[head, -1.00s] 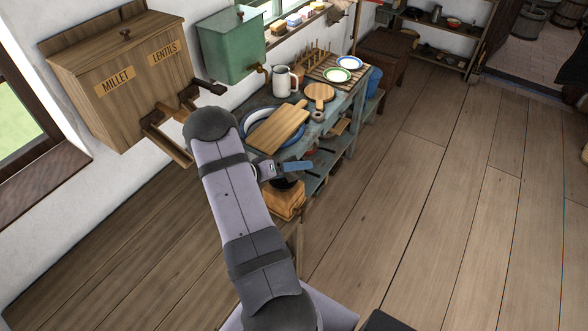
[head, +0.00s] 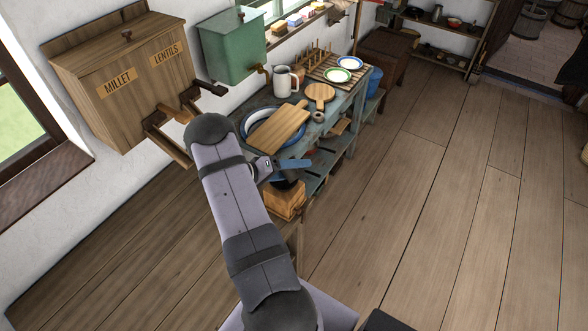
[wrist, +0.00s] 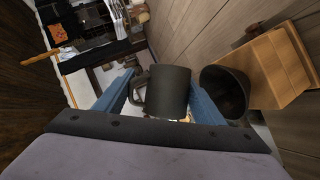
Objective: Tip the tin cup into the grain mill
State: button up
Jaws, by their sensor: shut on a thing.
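The tin cup (wrist: 168,92) is dark grey, with its handle on the left in the wrist view. My gripper (wrist: 162,96) is shut on it, a blue finger on each side. In the head view, my gripper (head: 293,164) is at the front edge of the blue table, above the grain mill; I cannot pick out the cup there. The grain mill (head: 284,204) is a wooden box with a dark round hopper on top. In the wrist view the mill (wrist: 278,68) lies to the right, its open hopper (wrist: 225,93) just beside the right finger. I cannot see inside the cup.
The blue table (head: 335,118) holds a cutting board (head: 278,126), a pitcher (head: 285,81), a round board (head: 319,92) and plates (head: 338,75). A wall bin (head: 125,80) labelled millet and lentils hangs at left, beside a green tank (head: 232,45). The floor at right is clear.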

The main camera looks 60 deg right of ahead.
dwell(0.7)
jog(key=shift+w+f+n+g, duration=0.1)
jog(key=shift+w+n+g, duration=0.1)
jog(key=shift+n+g, duration=0.3)
jog(key=shift+d+n+b, duration=0.1)
jog(key=shift+n+b, duration=0.2)
jog(key=shift+b, duration=0.1)
dwell(0.4)
jog(key=shift+w+n+g, duration=0.15)
jog(key=shift+n+g, duration=0.15)
jog(key=shift+g, duration=0.1)
jog(key=shift+w+r+n+b, duration=0.1)
jog(key=shift+r+n+b, duration=0.1)
jog(key=shift+n+b, duration=0.15)
jog(key=shift+w+d+r+n+g+b, duration=0.1)
jog(key=shift+w+n+g+b, duration=0.1)
jog(key=shift+n+g+b, duration=0.25)
dwell(0.5)
jog(key=shift+w+r+g+b, duration=0.15)
jog(key=shift+r+g+b, duration=0.05)
jog(key=shift+g+b, duration=0.1)
jog(key=shift+r, duration=0.1)
dwell(0.3)
